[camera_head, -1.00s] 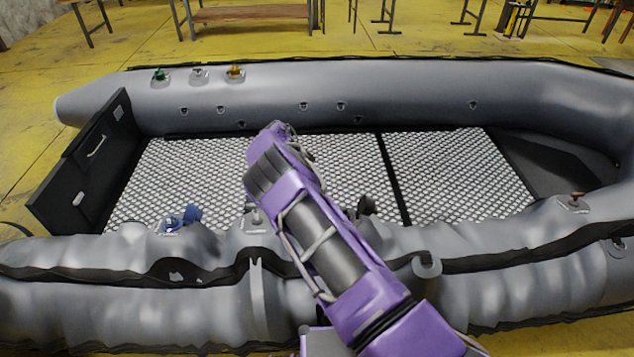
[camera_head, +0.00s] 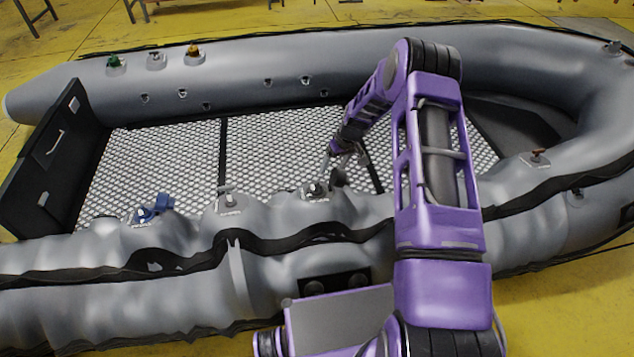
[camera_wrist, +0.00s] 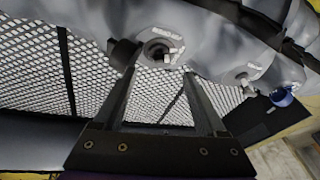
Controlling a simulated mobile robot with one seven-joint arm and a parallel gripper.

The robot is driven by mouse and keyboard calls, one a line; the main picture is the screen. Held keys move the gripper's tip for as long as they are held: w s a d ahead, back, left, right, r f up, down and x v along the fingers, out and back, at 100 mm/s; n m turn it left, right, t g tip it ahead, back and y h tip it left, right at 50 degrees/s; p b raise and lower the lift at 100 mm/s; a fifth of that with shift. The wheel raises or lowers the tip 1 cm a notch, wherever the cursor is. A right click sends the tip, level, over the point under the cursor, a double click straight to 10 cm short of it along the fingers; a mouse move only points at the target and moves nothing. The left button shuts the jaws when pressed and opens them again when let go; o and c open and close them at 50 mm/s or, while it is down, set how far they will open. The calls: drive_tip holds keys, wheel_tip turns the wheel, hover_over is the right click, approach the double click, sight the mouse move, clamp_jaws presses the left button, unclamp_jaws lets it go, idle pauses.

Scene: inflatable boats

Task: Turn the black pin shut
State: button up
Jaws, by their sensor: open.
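The black pin (camera_head: 316,189) sits in a valve on the near grey tube of the boat, with a dark cap (camera_head: 338,176) beside it. In the wrist view the valve (camera_wrist: 158,47) lies just beyond my fingertips, with the dark cap (camera_wrist: 122,52) to its left. My gripper (camera_wrist: 162,66) is open and empty, its two fingers spread and pointing at the valve. In the head view my gripper (camera_head: 327,163) is small, just above and behind the valve. I cannot tell whether a finger touches it, nor how the pin is turned.
A grey-white valve (camera_head: 229,201) and a blue valve (camera_head: 150,208) are further left on the same tube; a brown one (camera_head: 537,157) is to the right. Green (camera_head: 115,62) and orange (camera_head: 193,53) valves are on the far tube. The mesh floor (camera_head: 270,140) is clear.

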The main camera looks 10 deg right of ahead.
sight(316, 184)
drive_tip(key=w+a+f, duration=0.1)
drive_tip(key=f, duration=0.3)
drive_tip(key=w+a+f+n+b, duration=0.1)
drive_tip(key=w+f, duration=0.1)
drive_tip(key=f, duration=0.3)
drive_tip(key=w+a+f+n+t+b, duration=0.1)
drive_tip(key=w+a+f, duration=0.1)
drive_tip(key=f, duration=0.2)
drive_tip(key=shift+w+a+f+y, duration=0.1)
drive_tip(key=shift+w+f+y, duration=0.1)
drive_tip(key=shift+y, duration=0.2)
clamp_jaws()
